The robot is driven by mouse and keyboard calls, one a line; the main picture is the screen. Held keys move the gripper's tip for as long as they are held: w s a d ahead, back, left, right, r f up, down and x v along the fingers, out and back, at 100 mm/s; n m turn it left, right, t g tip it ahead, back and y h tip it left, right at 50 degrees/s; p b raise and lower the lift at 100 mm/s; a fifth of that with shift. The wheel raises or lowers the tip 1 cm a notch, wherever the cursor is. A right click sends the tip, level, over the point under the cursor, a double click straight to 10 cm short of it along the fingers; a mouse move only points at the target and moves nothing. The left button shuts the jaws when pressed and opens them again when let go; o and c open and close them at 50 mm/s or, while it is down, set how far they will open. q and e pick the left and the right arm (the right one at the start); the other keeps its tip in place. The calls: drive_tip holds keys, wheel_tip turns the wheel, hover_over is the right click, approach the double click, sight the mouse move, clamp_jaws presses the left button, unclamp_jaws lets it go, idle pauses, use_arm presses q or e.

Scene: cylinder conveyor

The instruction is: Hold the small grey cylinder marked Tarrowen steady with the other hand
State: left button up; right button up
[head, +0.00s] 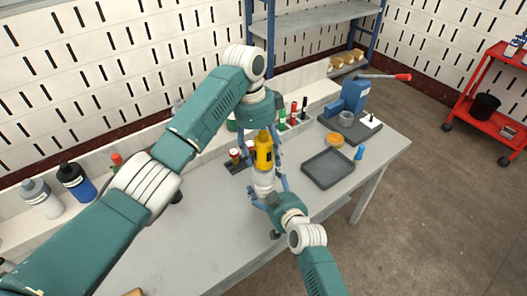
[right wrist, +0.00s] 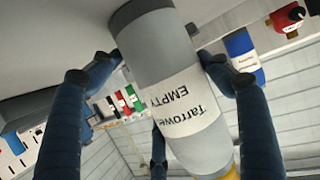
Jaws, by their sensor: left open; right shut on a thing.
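The small grey cylinder (right wrist: 150,45) has a white label reading Tarrowe… and EMPTY, upside down in the right wrist view. It also shows in the head view (head: 264,180), where it looks roughly upright above the table. My right gripper (head: 269,190) is shut on it from below, with dark blue fingers (right wrist: 145,75) on both sides. A yellow part with a dark mark (head: 264,152) is directly above the cylinder; I cannot tell whether they are joined. My left gripper (head: 263,141) is open, pointing down with its fingers around the yellow part.
The grey table (head: 185,250) has a dark tray (head: 327,168) to the right. Near it are an orange dish (head: 334,139), a small blue piece (head: 359,153) and a blue lever press (head: 353,97). Bottles (head: 75,180) stand at the left back. The table's front is mostly clear.

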sight(263, 143)
use_arm(q)
drive_tip(key=c, duration=1.3)
drive_tip(key=n+t, duration=0.1)
drive_tip(key=n, duration=0.5)
drive_tip(key=shift+r, duration=0.1)
drive_tip(key=shift+c, duration=0.2)
drive_tip(key=o, duration=1.4)
drive_tip(key=shift+d, duration=0.1)
drive_tip(key=shift+c, duration=0.2)
drive_tip(key=shift+r, duration=1.2)
drive_tip(key=m, duration=0.3)
drive_tip(key=shift+g, duration=0.3)
drive_tip(key=m, duration=0.3)
drive_tip(key=shift+f, duration=0.1)
